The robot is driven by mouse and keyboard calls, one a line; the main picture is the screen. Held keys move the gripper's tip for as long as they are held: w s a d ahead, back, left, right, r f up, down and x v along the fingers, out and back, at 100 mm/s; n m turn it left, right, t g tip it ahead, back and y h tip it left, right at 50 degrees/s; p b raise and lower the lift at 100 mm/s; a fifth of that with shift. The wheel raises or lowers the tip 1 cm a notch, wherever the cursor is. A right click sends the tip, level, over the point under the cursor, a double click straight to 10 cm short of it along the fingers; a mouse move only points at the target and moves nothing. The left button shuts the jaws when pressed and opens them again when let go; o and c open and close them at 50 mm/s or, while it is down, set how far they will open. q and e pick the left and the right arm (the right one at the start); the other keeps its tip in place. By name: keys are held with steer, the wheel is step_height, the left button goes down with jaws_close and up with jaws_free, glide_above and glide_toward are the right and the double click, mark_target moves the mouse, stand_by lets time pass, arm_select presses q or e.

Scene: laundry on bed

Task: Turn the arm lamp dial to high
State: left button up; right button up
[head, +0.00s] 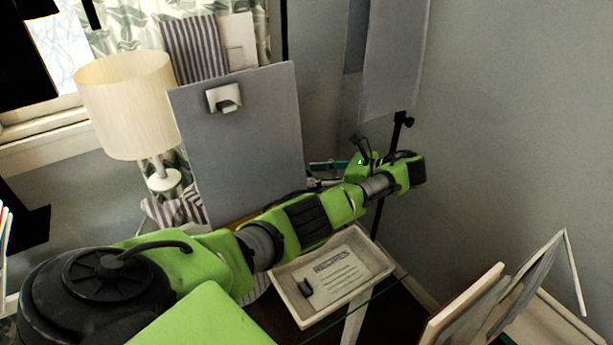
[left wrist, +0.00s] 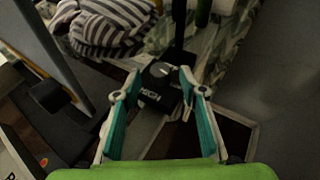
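The arm lamp's dark control box (left wrist: 160,88) shows in the left wrist view, with the word HIGH on its face and a small round dial with a pale mark (left wrist: 162,71) above the word. A black post rises behind it. My left gripper (left wrist: 160,73) is open, its teal fingers spread on either side of the box in the picture; I cannot tell whether they touch it. In the head view my left gripper (head: 314,174) is partly hidden behind my wrist and the grey panel, and the dial is hidden. My right gripper is not in view.
A grey panel with a clip (head: 240,140) stands beside my left arm. A cream-shaded lamp (head: 130,105) is behind it. A white tray with a printed card (head: 378,262) lies below my arm. Frames (head: 475,310) stand at lower right. Striped cloth (left wrist: 110,25) lies near the box.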

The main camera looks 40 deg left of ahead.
arm_select(q)
steer(key=shift+s+a+f, duration=0.2)
steer(key=shift+a+f, duration=0.1)
steer(key=shift+a, duration=0.35)
steer(key=shift+s+a+f, duration=0.15)
steer(key=shift+a+f, duration=0.1)
steer(key=shift+a, duration=0.35)
jaws_close()
steer(key=m+t+p, duration=0.1)
steer(key=p, duration=0.3)
steer(key=m+t+p, duration=0.1)
steer(key=t+p, duration=0.1)
steer(key=p, duration=0.3)
steer(key=m+t+p, duration=0.1)
steer(key=m+p, duration=0.1)
steer(key=p, duration=0.3)
steer(key=shift+s+r+t+y, duration=0.3)
steer(key=shift+r+t, duration=0.1)
steer(key=shift+f+m+t+p, duration=0.15)
steer(key=shift+m+t+p, duration=0.15)
steer(key=shift+p, duration=0.35)
steer(key=shift+f, duration=0.2)
jaws_free()
